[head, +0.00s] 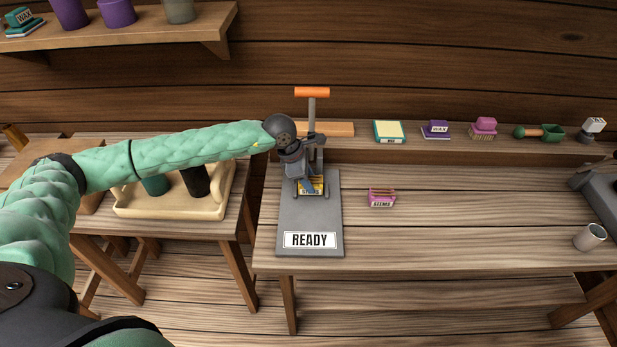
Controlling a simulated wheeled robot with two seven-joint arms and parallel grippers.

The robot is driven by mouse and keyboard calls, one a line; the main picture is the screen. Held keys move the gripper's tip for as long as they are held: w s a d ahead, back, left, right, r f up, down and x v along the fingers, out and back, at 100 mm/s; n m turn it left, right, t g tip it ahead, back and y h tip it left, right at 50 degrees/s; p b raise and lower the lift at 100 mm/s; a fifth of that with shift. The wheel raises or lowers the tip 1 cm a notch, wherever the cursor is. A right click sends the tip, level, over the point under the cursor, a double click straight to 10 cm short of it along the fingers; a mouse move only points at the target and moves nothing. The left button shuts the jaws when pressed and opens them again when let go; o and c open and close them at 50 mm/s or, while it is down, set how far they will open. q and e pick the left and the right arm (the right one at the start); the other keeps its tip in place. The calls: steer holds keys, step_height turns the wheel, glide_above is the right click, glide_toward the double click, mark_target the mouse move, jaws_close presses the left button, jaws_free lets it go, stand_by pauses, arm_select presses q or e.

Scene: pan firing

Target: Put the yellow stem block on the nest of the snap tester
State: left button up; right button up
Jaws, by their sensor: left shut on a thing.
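The snap tester is a grey plate (307,218) with a white READY label at its front and an upright post with an orange handle (312,92) at its back. It stands on the left part of the workbench. My left gripper (312,191) points down over the back half of the plate, in front of the post. It is shut on the yellow stem block (313,184), whose lower part shows a STEMS label. The gripper covers the nest and part of the block, so I cannot tell whether the block touches the nest. My right gripper is not in view.
A pink STEMS box (381,198) sits right of the tester. A metal cup (590,236) and a dark grey device (602,196) are at the far right. Several small items line the back ledge. A tray (175,208) with dark cups stands left. The bench middle is clear.

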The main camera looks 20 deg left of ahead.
arm_select(q)
steer(key=shift+f, duration=0.35)
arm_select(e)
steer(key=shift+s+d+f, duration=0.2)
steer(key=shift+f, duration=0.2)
arm_select(q)
steer(key=shift+f, duration=0.1)
steer(key=o, duration=0.7)
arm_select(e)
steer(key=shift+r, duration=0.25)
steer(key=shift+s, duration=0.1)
